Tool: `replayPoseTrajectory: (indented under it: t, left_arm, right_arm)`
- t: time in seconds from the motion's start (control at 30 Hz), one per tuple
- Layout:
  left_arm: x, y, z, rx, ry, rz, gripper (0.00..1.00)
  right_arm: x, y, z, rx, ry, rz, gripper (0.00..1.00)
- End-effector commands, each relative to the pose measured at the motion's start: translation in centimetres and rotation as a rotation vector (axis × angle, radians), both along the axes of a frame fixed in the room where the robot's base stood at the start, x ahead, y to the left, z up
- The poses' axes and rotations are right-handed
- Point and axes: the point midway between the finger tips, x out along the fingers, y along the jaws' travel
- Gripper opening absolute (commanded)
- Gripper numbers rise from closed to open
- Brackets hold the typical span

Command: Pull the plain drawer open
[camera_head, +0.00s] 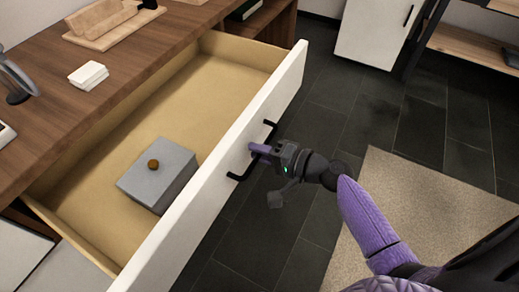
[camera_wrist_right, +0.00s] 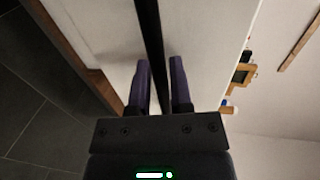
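The plain drawer (camera_head: 222,178) has a white front and a pale wooden inside, and it stands well out from the wooden desk. Its black bar handle (camera_head: 238,177) is on the front face. My right gripper (camera_head: 260,149) is at the handle, with its purple fingers around the bar. In the right wrist view, the black handle bar (camera_wrist_right: 150,30) runs between the two fingers (camera_wrist_right: 161,85), which look closed on it with little gap. A grey box with a brown knob (camera_head: 158,177) sits inside the drawer. My left gripper is out of view.
The wooden desk top (camera_head: 130,65) holds a white stack (camera_head: 88,75) and a wooden tray (camera_head: 100,22). A white cabinet (camera_head: 375,30) stands at the back. Dark tiled floor (camera_head: 330,110) and a beige rug (camera_head: 430,190) lie in front of the drawer.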

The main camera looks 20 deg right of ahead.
Motion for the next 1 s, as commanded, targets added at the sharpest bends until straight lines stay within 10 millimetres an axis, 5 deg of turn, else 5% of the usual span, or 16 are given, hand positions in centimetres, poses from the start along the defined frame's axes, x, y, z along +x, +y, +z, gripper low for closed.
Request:
replayPoseTrajectory:
  t: [0.1,0.4,0.8,1.0]
  left_arm:
    - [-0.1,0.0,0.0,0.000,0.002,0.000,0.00]
    - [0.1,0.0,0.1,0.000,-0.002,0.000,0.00]
    - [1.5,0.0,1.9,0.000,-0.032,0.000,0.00]
    - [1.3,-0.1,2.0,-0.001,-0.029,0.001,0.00]
  right_arm:
    - [0.0,0.0,0.0,0.000,-0.001,-0.001,0.51]
    - [-0.3,-0.3,0.2,0.000,-0.001,-0.001,0.51]
    - [-6.9,-5.5,2.0,0.001,0.000,-0.002,0.51]
    - [-7.7,-6.0,2.1,0.001,-0.002,0.000,0.51]
